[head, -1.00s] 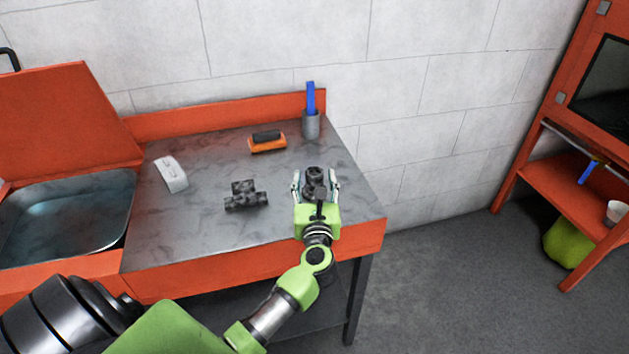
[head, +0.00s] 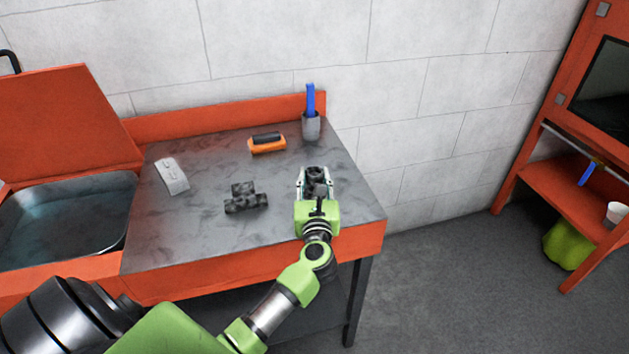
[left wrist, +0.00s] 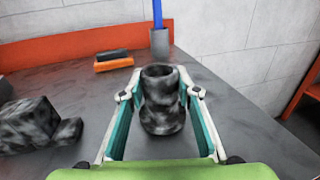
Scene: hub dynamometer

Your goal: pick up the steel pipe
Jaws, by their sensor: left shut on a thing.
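The steel pipe (head: 315,173) is a dark, mottled piece with an open round top. It stands upright near the right end of the steel worktop. My left gripper (head: 315,180) reaches it from the front and is shut on it, with one finger on each side. In the left wrist view the pipe (left wrist: 160,100) sits between the two teal-padded fingers, its round mouth facing up. I cannot tell any lift off the worktop. My right gripper is not in view.
A second dark mottled fitting (head: 246,198) lies to the left on the worktop (head: 210,225). An orange-and-black brush (head: 267,143), a grey cup (head: 311,127) with a blue handle, and a white device (head: 172,176) stand farther off. A sink basin (head: 65,220) is at the left.

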